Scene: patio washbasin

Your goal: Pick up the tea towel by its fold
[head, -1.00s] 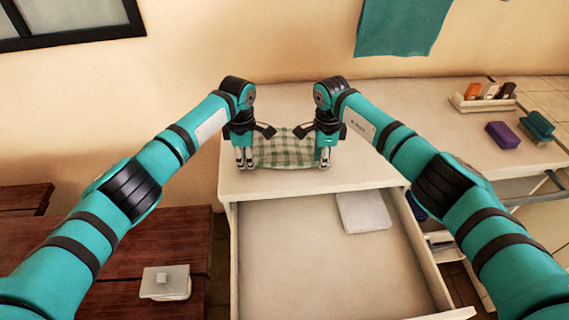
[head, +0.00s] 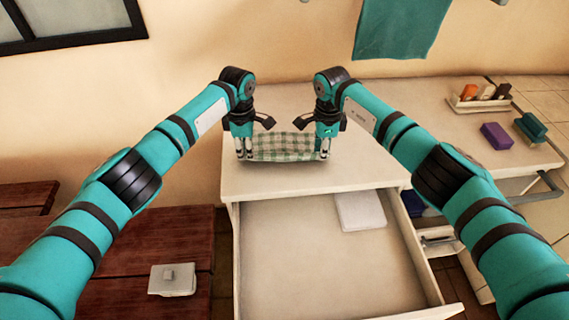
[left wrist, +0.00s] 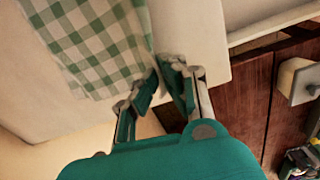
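The tea towel (head: 284,147), green and white checked, stretches between my two grippers above the white cabinet top. It also shows in the left wrist view (left wrist: 90,40), where its edge runs down to between the fingertips. My left gripper (head: 244,156) is shut on the towel's left end; it also shows in the left wrist view (left wrist: 162,78). My right gripper (head: 324,156) appears shut on the right end, seen only from the head. The towel sags slightly between them. Its underside is hidden.
The white cabinet (head: 300,178) has its drawer (head: 290,250) pulled out, with a white folded item (head: 360,211) inside. A caddy (head: 480,104), purple block (head: 497,136) and green brush (head: 531,127) stand right. A teal towel (head: 400,28) hangs on the wall. A wooden bench (head: 120,240) is left.

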